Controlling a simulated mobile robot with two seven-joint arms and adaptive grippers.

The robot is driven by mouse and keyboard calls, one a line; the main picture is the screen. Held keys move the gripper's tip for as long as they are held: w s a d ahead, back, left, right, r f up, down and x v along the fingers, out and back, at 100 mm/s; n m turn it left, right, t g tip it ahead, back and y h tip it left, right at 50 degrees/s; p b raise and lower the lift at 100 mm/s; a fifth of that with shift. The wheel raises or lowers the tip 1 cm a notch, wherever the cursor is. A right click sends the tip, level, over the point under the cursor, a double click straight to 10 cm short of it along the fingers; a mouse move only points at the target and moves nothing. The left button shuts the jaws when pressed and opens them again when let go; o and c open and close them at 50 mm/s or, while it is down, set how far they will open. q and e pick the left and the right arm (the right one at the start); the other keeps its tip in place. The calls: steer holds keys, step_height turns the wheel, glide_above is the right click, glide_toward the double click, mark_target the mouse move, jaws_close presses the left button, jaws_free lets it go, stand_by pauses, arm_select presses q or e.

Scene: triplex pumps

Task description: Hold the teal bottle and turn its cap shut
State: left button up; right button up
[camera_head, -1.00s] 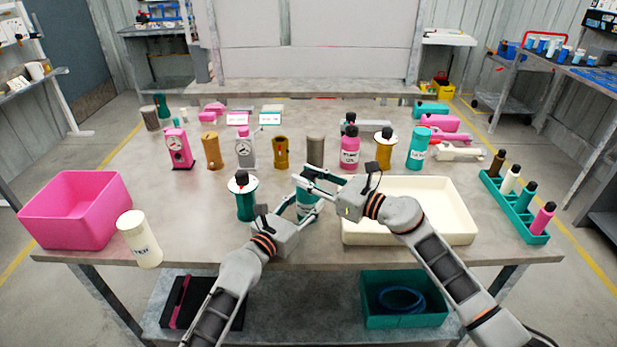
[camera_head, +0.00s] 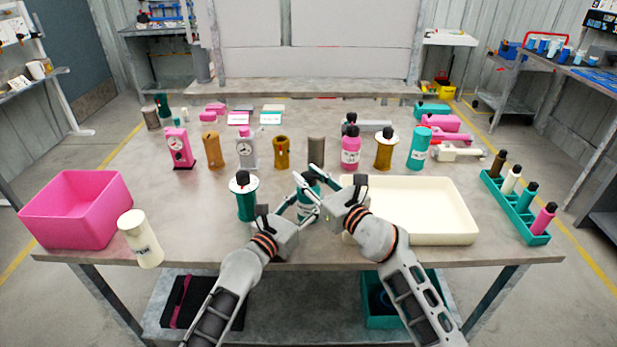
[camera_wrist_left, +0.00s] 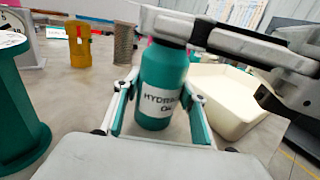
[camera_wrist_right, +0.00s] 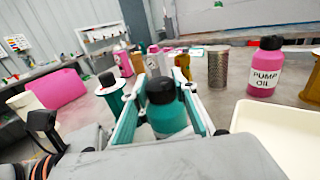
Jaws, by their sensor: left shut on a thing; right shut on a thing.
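The teal bottle (camera_wrist_left: 160,85) stands upright on the table, with a label whose visible text begins "HYDR" and ends in "OIL". My left gripper (camera_head: 299,208) is shut on the bottle's body, one finger on each side in the left wrist view. Its black cap (camera_wrist_right: 161,90) is on top of the bottle in the right wrist view. My right gripper (camera_head: 312,188) comes in above from the right and is shut on the cap, its fingers on both sides. The lower part of the bottle is partly hidden by the grippers in the head view.
A cream tray (camera_head: 455,236) is close on the right. A teal spool-like part (camera_head: 245,205) stands just left of the bottle. A pink bin (camera_head: 60,222) and white bottle (camera_head: 140,240) are farther left. A pink pump oil bottle (camera_head: 350,152) stands behind.

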stand_by(0.3)
steer(key=o, duration=1.1)
steer(key=v, duration=1.2)
